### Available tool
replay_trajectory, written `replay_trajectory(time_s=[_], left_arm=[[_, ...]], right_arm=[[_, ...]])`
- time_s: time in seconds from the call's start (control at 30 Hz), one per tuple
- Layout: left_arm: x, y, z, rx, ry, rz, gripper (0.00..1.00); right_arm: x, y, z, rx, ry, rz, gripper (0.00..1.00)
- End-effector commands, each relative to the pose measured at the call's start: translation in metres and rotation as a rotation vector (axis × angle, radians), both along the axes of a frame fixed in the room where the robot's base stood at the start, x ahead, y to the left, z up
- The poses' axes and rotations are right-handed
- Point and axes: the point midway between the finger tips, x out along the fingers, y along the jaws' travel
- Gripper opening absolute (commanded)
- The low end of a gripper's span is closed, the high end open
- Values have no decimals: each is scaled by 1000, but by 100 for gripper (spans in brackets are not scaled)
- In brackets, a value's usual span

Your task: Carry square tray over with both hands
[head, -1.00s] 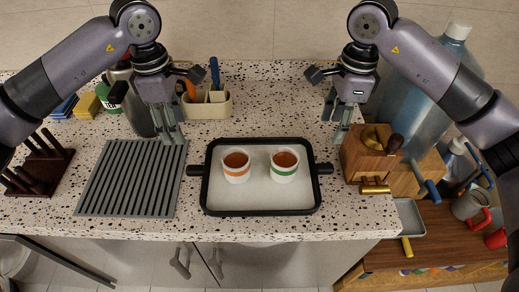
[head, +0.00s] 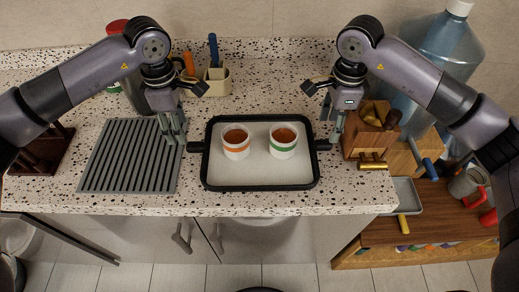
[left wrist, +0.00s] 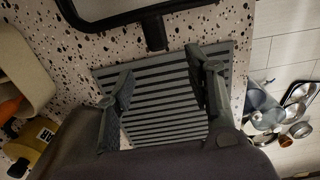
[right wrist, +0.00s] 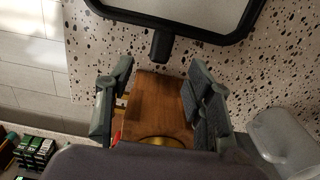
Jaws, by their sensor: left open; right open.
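The square tray (head: 262,178) has a black rim, a pale base and a black handle on each side. It lies on the speckled counter. On it stand two white cups with brown contents, one with an orange band (head: 236,152) and one with a green band (head: 283,150). My left gripper (head: 176,140) is open and empty just left of the left handle (head: 195,147). That handle lies ahead of the fingers in the left wrist view (left wrist: 155,33). My right gripper (head: 335,138) is open and empty beside the right handle (head: 323,145), which shows in the right wrist view (right wrist: 161,45).
A grey ribbed mat (head: 130,160) lies left of the tray. A wooden block with brass parts (head: 372,135) stands close by my right gripper. A utensil holder (head: 217,82) stands behind. The counter's front edge is near the tray.

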Motion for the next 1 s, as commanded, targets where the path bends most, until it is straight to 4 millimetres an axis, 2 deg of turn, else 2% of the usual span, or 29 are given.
replay_trajectory(time_s=[0.03, 0.2, 0.4, 0.6, 0.9, 1.0], left_arm=[[-1, 0, -12, 1, 4, 1, 48], [-1, 0, -45, 0, 4, 0, 48], [0, 0, -74, 0, 3, 0, 48], [0, 0, -87, 0, 0, 0, 48], [0, 0, -88, 0, 0, 0, 48], [0, 0, -88, 0, 0, 0, 42]], right_arm=[[-1, 0, -12, -1, 5, -1, 48], [-1, 0, -45, -1, 5, 0, 48], [0, 0, -74, 0, 2, -1, 48], [0, 0, -87, 0, 1, 1, 48], [0, 0, -88, 0, 0, 0, 48], [0, 0, -88, 0, 0, 0, 42]])
